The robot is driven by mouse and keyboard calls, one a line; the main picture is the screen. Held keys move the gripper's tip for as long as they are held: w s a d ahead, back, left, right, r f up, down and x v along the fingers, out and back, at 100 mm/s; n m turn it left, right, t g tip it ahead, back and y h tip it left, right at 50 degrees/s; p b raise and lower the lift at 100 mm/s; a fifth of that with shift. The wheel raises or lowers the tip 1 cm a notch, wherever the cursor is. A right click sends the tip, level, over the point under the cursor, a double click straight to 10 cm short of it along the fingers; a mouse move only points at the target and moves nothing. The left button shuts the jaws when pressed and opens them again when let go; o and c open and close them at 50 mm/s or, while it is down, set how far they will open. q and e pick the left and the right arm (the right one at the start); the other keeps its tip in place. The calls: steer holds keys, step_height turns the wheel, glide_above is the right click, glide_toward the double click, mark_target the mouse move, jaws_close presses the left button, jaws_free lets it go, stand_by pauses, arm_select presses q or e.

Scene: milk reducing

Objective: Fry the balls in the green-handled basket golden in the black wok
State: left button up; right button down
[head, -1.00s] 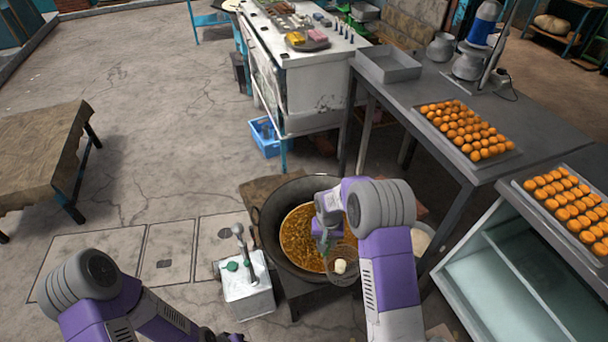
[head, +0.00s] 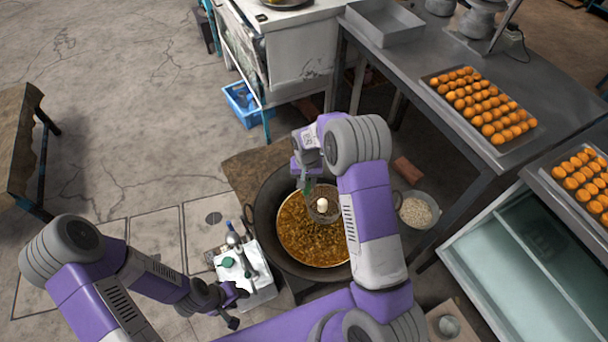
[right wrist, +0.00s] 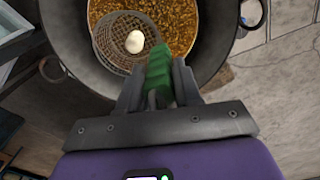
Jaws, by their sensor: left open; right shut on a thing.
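The black wok (head: 268,251) stands low in front of me, filled with bubbling golden-brown oil (head: 305,247). My right gripper (head: 306,183) is shut on the green handle (right wrist: 159,75) of a wire basket. The basket (head: 325,212) is over the wok's oil; in the right wrist view it also shows above the oil (right wrist: 108,45). A pale, whitish ball (head: 349,202) shows at the basket, and again in the right wrist view (right wrist: 135,42). I cannot tell whether the basket touches the oil.
Trays of orange balls (head: 484,103) lie on the grey table at right. A blue crate (head: 243,104) is behind.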

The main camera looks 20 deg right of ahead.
steer(key=shift+s+f, duration=0.1)
steer(key=shift+f, duration=0.35)
step_height(320, 180, down, 21)
steer(key=b, duration=1.6)
steer(key=shift+f, duration=0.1)
stand_by(5.0)
